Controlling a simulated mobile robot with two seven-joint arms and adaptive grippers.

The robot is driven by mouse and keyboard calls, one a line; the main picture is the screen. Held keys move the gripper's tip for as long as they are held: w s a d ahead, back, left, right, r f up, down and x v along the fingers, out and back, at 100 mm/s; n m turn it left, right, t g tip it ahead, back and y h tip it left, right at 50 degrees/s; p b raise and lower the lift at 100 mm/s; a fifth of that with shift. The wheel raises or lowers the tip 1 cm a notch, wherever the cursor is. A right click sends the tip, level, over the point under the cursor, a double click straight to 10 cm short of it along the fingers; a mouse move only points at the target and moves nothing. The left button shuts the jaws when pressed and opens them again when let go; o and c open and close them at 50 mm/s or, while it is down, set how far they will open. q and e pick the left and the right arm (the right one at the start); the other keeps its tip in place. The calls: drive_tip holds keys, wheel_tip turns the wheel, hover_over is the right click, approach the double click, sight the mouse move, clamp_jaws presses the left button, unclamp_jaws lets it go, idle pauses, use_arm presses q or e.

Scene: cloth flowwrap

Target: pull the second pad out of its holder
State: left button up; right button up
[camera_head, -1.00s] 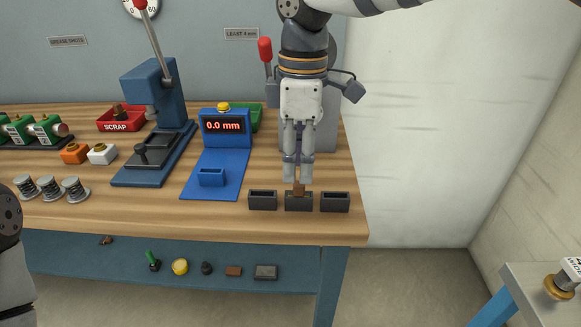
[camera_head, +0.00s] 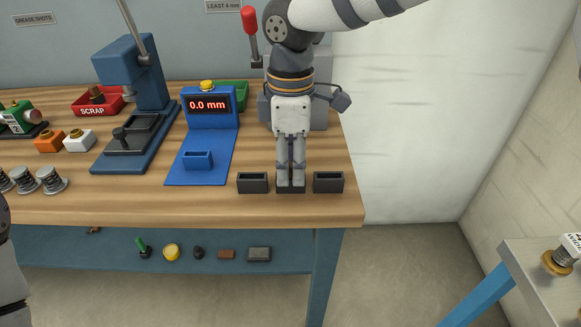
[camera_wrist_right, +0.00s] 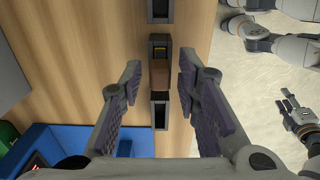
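Three dark holders stand in a row near the front right of the bench; the middle holder (camera_wrist_right: 160,42) has a brown pad (camera_wrist_right: 159,75) standing up from it. My right gripper (camera_head: 291,184) points down over the middle holder, hiding the pad in the head view. In the right wrist view its fingers (camera_wrist_right: 160,82) are apart, one on each side of the pad, with a gap on both sides. The left holder (camera_head: 253,182) and right holder (camera_head: 328,182) show no pad. A small gripper, seemingly my left gripper (camera_wrist_right: 289,112), shows at the right of the wrist view, too small to read.
A blue gauge (camera_head: 209,145) reading 0.0 mm stands left of the holders. Further left are a blue lever press (camera_head: 137,95) and a red scrap bin (camera_head: 92,103). The bench's right edge is close to the right holder. A side table (camera_head: 548,275) stands at lower right.

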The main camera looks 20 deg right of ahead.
clamp_jaws()
use_arm(q)
drive_tip(key=shift+w+r, duration=0.15)
drive_tip(key=shift+w, duration=0.05)
use_arm(e)
drive_tip(key=shift+r, duration=0.4)
drive_tip(key=shift+r+p, duration=0.55)
drive_tip(key=shift+r, duration=1.4)
use_arm(q)
drive_tip(key=shift+w+r+t, duration=0.4)
drive_tip(key=shift+w+r, duration=0.25)
drive_tip(key=shift+w, duration=0.1)
use_arm(e)
drive_tip(key=shift+r, duration=1.15)
